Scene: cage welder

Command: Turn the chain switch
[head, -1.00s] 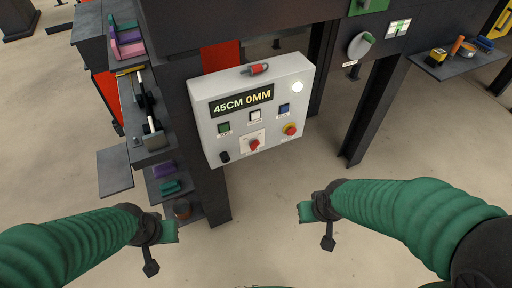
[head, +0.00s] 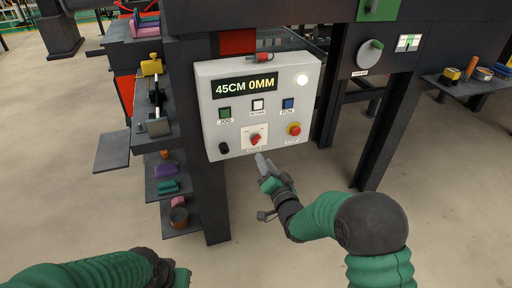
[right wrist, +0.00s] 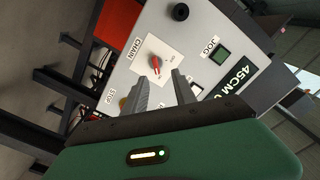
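The chain switch (head: 255,139) is a red rotary knob on a white plate, low on the grey control box (head: 301,155). In the right wrist view the red knob (right wrist: 155,64) shows beside the label CHAIN. My right gripper (head: 262,160) is just below and in front of the switch, pointing up at it. In the right wrist view its two fingers (right wrist: 164,78) are apart with nothing between them, and the knob lies just beyond their tips. My left gripper (head: 172,275) is low at the left, away from the box, and its fingers are not clear.
A yellow-ringed red button (head: 294,129) sits right of the switch, and a black knob (head: 223,148) sits left. Green, white and blue buttons are above. A dark post (head: 213,205) and shelves stand left. The floor below the box is clear.

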